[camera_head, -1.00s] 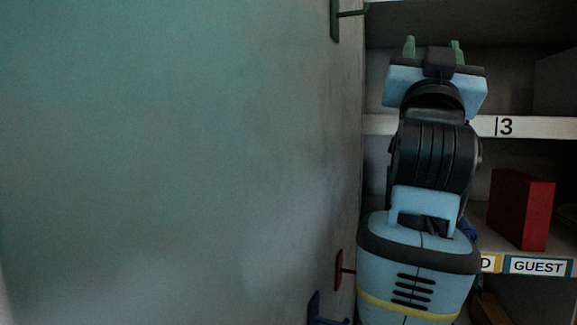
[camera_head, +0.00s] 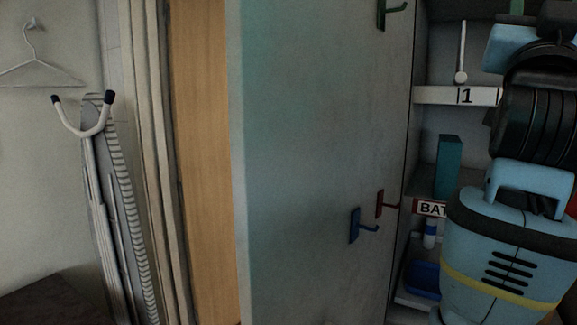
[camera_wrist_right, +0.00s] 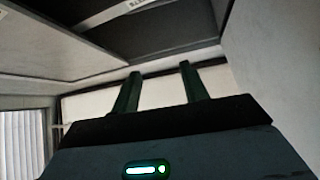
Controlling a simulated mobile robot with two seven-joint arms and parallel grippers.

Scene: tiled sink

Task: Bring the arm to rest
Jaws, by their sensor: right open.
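My right arm (camera_head: 508,240) rises along the right edge of the head view, light blue and black, in front of the shelves. Its gripper is mostly cut off at the top right corner there. In the right wrist view my right gripper (camera_wrist_right: 158,90) has two green fingers standing apart with nothing between them. It points up toward pale surfaces and dark panels. My left gripper is not in view.
A grey panel (camera_head: 320,150) with green, red and blue hooks (camera_head: 358,226) stands left of the arm. Shelves labelled 1 (camera_head: 440,95) hold a teal box (camera_head: 448,168) and a blue tray (camera_head: 424,280). An ironing board (camera_head: 110,200) and a hanger (camera_head: 38,72) are at far left.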

